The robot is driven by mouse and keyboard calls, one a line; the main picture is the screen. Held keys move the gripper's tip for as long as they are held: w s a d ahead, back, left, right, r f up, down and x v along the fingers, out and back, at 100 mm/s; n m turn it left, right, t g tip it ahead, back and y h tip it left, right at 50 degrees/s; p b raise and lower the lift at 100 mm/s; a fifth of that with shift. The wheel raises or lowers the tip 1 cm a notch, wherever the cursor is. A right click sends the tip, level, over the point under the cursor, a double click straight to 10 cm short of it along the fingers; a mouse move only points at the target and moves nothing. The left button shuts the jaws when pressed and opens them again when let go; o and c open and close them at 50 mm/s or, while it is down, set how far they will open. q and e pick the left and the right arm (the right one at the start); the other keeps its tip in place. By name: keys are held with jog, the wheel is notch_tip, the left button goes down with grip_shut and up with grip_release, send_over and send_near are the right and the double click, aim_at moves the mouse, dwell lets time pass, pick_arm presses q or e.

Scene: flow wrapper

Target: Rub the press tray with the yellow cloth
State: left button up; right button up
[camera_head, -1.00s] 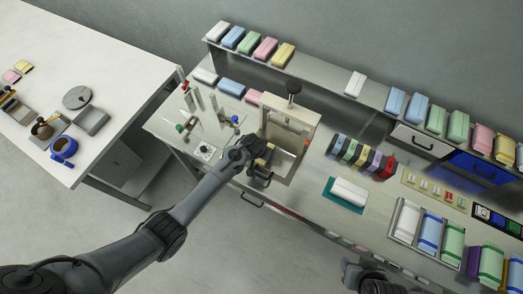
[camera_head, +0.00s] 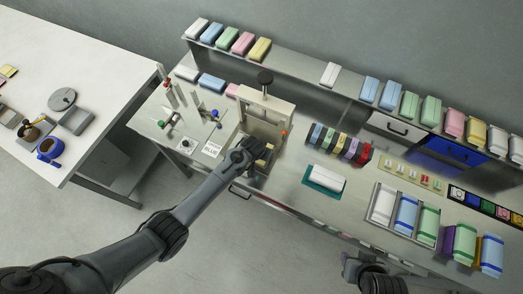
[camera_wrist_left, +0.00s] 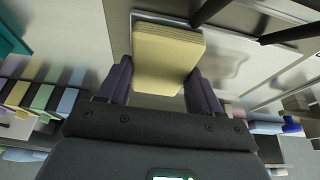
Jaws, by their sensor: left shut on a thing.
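The yellow cloth (camera_wrist_left: 168,58) is a folded, layered pad between the fingers of my left gripper (camera_wrist_left: 160,88). In the wrist view it lies over the metal press tray (camera_wrist_left: 228,62), whose shiny bare surface shows to its right. I cannot tell how firmly they touch. In the head view my left gripper (camera_head: 256,156) is low at the front of the press (camera_head: 266,112), a pale frame with a black knob on top. The gripper hides most of the cloth and part of the tray there. My right gripper (camera_head: 362,274) is at the bottom edge, partly cut off; its jaws are unclear.
A white label card (camera_head: 212,149) and upright rods stand left of the press. A row of coloured blocks (camera_head: 340,141) and a white pack on a teal mat (camera_head: 308,183) lie to the right. A shelf of packs (camera_head: 300,65) runs behind.

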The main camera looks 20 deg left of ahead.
pick_arm(q)
jog(key=r+p, duration=0.1)
jog(key=r, duration=0.1)
jog(key=shift+s+d+r+p, duration=0.1)
jog(key=shift+d+r+p, duration=0.2)
jog(key=shift+d+p, duration=0.1)
jog(key=shift+a+r+p, duration=0.35)
jog(key=shift+r+p, duration=0.35)
jog(key=shift+p, duration=0.1)
jog(key=shift+d+r+p, duration=0.1)
jog(key=shift+r+p, duration=0.6)
jog(key=shift+p, duration=0.05)
notch_tip(320, 180, up, 3)
jog(key=p, duration=0.3)
jog(key=shift+f, duration=0.1)
